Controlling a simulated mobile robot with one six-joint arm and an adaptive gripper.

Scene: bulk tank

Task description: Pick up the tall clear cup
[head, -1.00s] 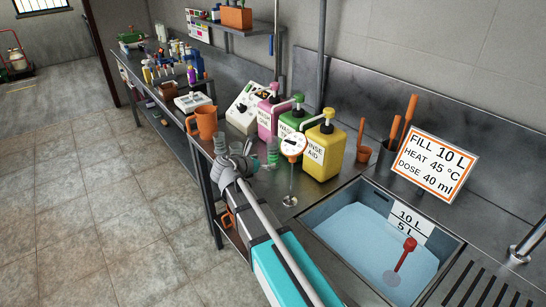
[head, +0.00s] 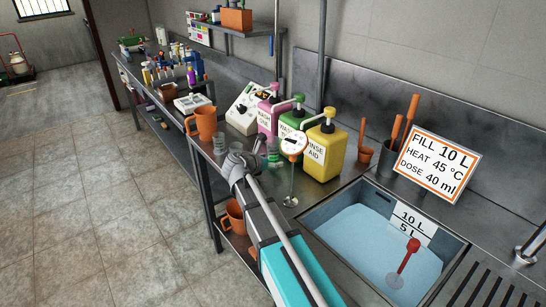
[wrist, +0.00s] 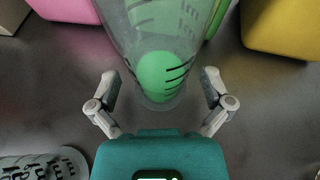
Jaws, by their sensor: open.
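The tall clear cup (wrist: 160,95) with dark measuring marks fills the middle of the wrist view, standing on the metal counter. Green shows through its wall. In the head view the tall clear cup (head: 273,151) stands in front of the green bottle, partly beside my arm. My gripper (wrist: 158,80) is open, with one finger on each side of the cup's lower part and gaps showing on both sides. In the head view my gripper (head: 240,160) is low over the counter, its fingers hard to make out.
Another clear marked cup (wrist: 40,164) is at the lower left of the wrist view. Pink (head: 268,117), green (head: 293,124) and yellow (head: 324,152) pump bottles stand behind. A dial thermometer (head: 292,145) is to the right, an orange jug (head: 204,122) to the left. The water-filled sink (head: 335,195) lies right.

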